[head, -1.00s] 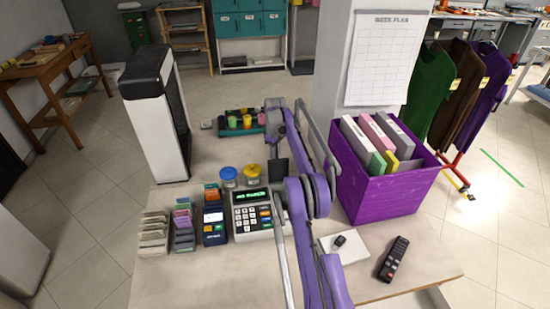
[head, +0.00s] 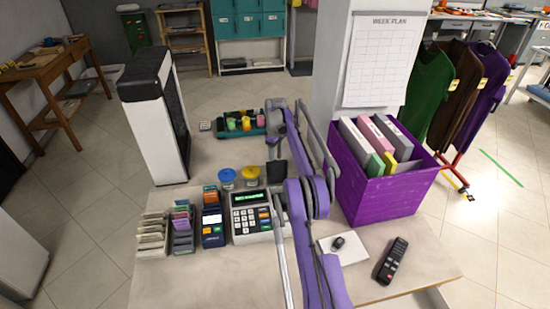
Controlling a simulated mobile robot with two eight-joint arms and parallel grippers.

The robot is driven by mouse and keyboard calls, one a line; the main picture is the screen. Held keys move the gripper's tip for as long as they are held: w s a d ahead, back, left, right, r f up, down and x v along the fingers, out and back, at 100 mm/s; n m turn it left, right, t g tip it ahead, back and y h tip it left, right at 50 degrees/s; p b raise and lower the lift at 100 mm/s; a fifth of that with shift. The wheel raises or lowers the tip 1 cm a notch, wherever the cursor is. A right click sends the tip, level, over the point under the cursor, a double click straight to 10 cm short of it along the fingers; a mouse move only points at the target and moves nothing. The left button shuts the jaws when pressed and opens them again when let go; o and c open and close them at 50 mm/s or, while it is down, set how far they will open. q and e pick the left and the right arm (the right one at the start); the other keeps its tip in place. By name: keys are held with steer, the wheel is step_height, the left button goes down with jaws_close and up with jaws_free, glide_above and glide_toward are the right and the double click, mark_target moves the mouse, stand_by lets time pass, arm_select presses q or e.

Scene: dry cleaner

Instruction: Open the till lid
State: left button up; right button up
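My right gripper (head: 277,174) is dark and points down, just behind and above the till's back right corner. It appears apart from the till. Its fingers overlap in this view, so I cannot tell whether they are open or shut. Nothing shows held in it. My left gripper is not in view.
A dark blue card terminal (head: 213,227) and card racks (head: 183,229) stand left of the till. Blue-lidded (head: 227,176) and yellow-lidded (head: 249,174) jars stand behind it. A purple crate (head: 378,196) of folders, a white pad (head: 345,252) and a remote (head: 393,260) lie right.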

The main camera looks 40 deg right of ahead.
steer(key=shift+s+a+f, duration=0.1)
steer(key=shift+a+f, duration=0.05)
steer(key=shift+f, duration=0.5)
step_height(320, 180, up, 9)
steer(key=shift+f, duration=0.15)
stand_by(0.5)
